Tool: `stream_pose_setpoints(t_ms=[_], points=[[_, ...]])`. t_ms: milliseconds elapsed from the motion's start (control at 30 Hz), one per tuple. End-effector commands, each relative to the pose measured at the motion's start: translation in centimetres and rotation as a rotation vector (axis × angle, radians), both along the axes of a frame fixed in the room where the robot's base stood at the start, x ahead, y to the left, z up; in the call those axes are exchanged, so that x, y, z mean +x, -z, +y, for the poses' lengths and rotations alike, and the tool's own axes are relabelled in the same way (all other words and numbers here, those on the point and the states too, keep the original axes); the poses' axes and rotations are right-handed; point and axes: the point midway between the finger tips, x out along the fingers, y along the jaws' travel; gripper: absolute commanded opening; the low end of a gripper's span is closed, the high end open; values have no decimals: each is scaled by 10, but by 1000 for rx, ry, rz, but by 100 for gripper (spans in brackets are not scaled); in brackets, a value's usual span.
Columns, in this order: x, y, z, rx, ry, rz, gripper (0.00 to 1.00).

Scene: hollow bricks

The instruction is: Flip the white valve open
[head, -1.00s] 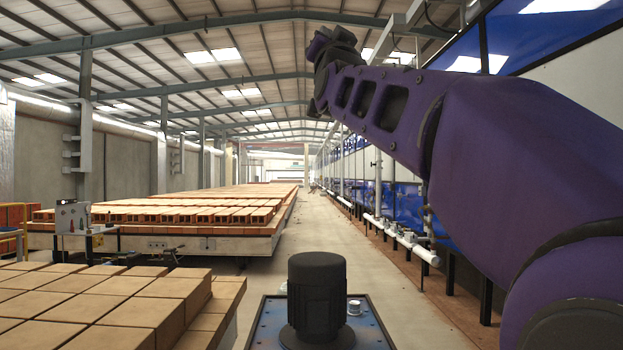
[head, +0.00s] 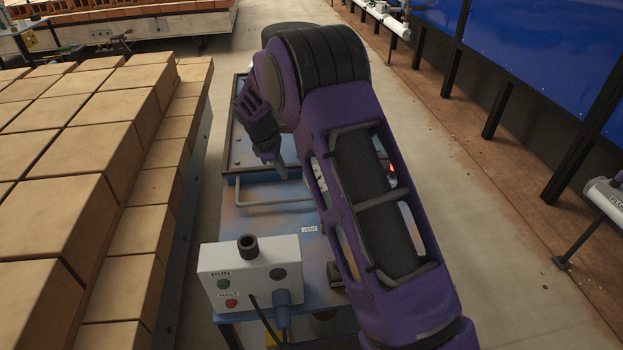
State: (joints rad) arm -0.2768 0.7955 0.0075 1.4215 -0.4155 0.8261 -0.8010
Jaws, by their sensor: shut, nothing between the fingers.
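My gripper (head: 270,162) shows in the head view at the end of my purple arm, with its fingers pointing down over the blue cart (head: 262,222). The fingers look narrow and together, with nothing seen between them. I cannot clearly pick out a white valve. A small white label sits on the cart's blue top beside my arm, and my arm hides much of the cart's right side. At the right edge, a white pipe fitting (head: 604,194) with partly cut-off lettering stands on a dark support, well away from my gripper.
A grey control box (head: 252,276) marked RUN and HALT, with green and red buttons, stands at the cart's near end. A grey handle rail (head: 272,203) crosses the cart top. Stacked bricks (head: 95,150) fill the left. Concrete floor (head: 470,220) is clear on the right.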

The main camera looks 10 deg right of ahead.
Motion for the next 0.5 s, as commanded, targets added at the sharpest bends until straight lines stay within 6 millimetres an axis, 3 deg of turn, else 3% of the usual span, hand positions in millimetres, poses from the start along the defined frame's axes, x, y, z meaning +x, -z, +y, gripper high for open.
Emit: stream_pose_setpoints(t_ms=[33, 100, 200, 367, 500], points=[[-17, 22, -14, -23, -21, 93, 0], [-34, 40, -23, -44, -54, 184, 0], [-48, 53, -31, -58, -82, 256, 0], [-54, 66, -35, -64, -95, 281, 0], [-54, 88, -42, -63, -93, 280, 0]])
